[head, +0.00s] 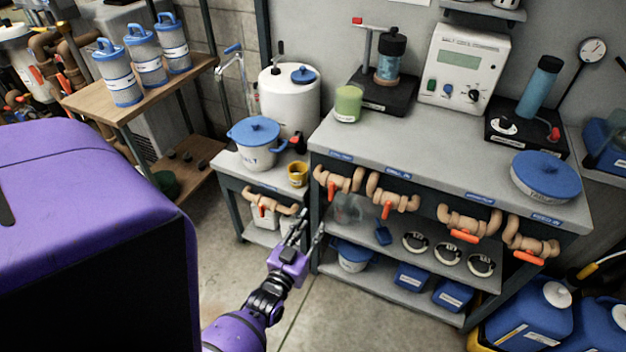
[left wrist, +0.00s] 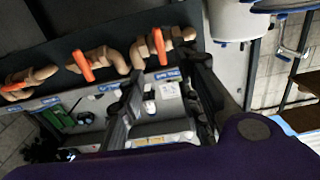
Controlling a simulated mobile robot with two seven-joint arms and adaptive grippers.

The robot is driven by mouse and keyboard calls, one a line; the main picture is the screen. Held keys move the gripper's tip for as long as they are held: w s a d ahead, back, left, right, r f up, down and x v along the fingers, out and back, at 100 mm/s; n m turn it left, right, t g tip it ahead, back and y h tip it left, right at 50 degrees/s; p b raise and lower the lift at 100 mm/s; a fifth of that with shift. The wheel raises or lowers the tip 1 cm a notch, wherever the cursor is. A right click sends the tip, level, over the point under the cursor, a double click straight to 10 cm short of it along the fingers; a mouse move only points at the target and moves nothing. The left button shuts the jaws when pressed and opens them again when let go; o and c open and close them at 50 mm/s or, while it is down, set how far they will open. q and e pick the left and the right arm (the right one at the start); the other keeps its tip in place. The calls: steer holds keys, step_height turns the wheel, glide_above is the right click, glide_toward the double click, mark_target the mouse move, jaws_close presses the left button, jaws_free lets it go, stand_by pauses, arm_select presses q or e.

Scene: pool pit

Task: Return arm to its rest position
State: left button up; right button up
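My left gripper (head: 305,233) is in the lower middle of the head view, on a purple and black arm that rises from the bottom edge. Its two dark fingers are apart with nothing between them. It is in front of the gap between the small side table (head: 230,160) and the long grey bench (head: 430,165). In the left wrist view the two dark fingers (left wrist: 165,100) also stand apart, with the shelf and pipe valves beyond them. My right gripper does not show in either view.
Pipe valves with orange handles (head: 395,200) line the bench front. A white pot with a blue lid (head: 257,145) and a yellow cup (head: 298,174) stand on the side table. Blue jugs (head: 540,315) stand at lower right. The floor (head: 350,315) right of the arm is clear.

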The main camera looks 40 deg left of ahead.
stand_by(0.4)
arm_select(q)
steer(key=s+d+f+m+g+h+p, duration=0.1)
steer(key=s+d+f+m+g+h, duration=0.15)
steer(key=s+d+f+g, duration=0.35)
steer(key=s+d+g+h+p, duration=0.1)
steer(key=s+d, duration=0.3)
steer(key=s, duration=0.6)
steer(key=s+d+g+h+p, duration=0.1)
steer(key=s+d, duration=0.3)
steer(key=s, duration=0.6)
steer(key=shift+d+f+g, duration=0.2)
steer(key=shift+d+g, duration=0.15)
steer(key=shift+g, duration=0.05)
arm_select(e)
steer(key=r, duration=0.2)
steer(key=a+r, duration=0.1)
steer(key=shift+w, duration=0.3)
arm_select(q)
steer(key=shift+m, duration=0.25)
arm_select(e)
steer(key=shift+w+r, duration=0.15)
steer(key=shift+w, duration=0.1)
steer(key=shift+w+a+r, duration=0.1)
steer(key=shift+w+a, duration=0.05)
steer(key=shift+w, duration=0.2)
